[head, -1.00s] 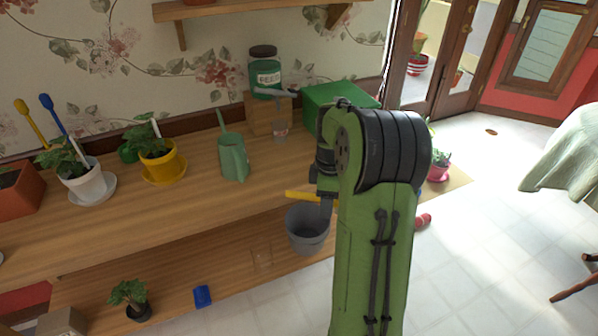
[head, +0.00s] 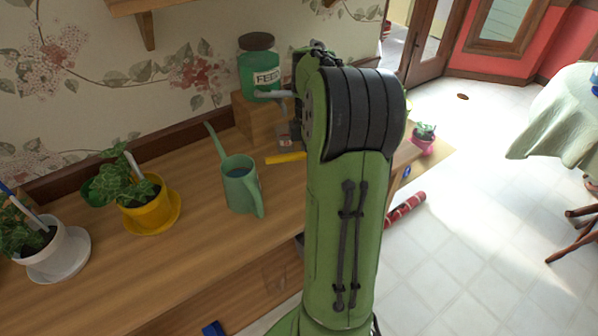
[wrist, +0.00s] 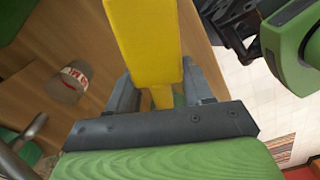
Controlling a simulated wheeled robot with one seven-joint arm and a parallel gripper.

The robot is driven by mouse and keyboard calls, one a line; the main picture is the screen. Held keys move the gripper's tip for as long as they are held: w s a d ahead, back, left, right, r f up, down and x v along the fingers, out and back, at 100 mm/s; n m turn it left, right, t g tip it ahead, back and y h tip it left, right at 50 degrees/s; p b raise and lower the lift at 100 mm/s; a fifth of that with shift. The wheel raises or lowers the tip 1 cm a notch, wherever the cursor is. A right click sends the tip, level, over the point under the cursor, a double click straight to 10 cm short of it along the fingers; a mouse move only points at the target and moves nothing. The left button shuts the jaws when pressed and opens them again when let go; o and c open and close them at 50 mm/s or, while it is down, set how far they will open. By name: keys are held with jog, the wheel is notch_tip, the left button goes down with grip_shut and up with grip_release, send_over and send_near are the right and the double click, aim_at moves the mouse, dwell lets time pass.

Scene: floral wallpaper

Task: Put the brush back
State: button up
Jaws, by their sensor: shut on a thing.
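The brush shows as a yellow bar (head: 286,158) at the left of my arm in the head view, by the back of the wooden bench. In the wrist view its flat yellow handle (wrist: 145,40) runs between the two fingers of my gripper (wrist: 162,92), which is shut on it. The bristle end cannot be made out. In the head view my arm hides the gripper.
A green watering can (head: 240,188) stands on the bench (head: 185,235). Potted plants (head: 145,200) stand left; a wallpapered wall is behind.

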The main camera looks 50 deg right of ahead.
jog(key=shift+w+f, duration=0.2)
jog(key=shift+w, duration=0.05)
notch_tip(320, 180, down, 10)
jog(key=b, duration=0.4)
jog(key=shift+s+r, duration=0.15)
jog(key=shift+r, duration=0.15)
